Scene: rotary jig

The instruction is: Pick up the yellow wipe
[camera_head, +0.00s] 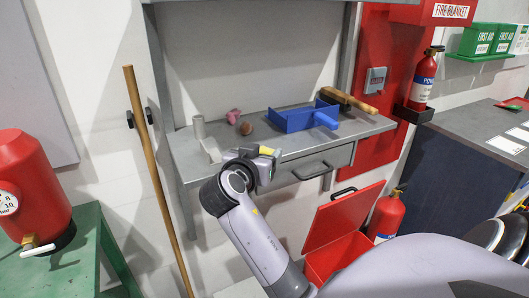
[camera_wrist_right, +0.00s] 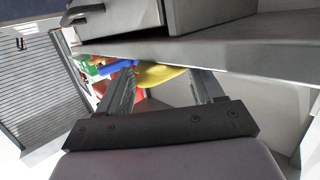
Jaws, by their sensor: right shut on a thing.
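The yellow wipe (camera_head: 268,151) shows as a small yellow patch at the tip of my right gripper (camera_head: 265,163), at the front edge of the grey workbench. In the right wrist view the yellow wipe (camera_wrist_right: 160,76) lies across the space between the fingertips of my right gripper (camera_wrist_right: 165,82). The gripper is shut on it, with the fingers still some way apart. Part of the wipe is hidden behind the left finger. My left gripper is not in view.
The grey bench (camera_head: 300,143) holds a blue dustpan (camera_head: 290,121), a brush (camera_head: 348,101), a brown ball (camera_head: 246,128), a pink item (camera_head: 233,116) and a pale grey object (camera_head: 199,130). A drawer handle (camera_head: 313,171) juts below. A wooden pole (camera_head: 150,165) leans left; an open red box (camera_head: 340,220) stands below.

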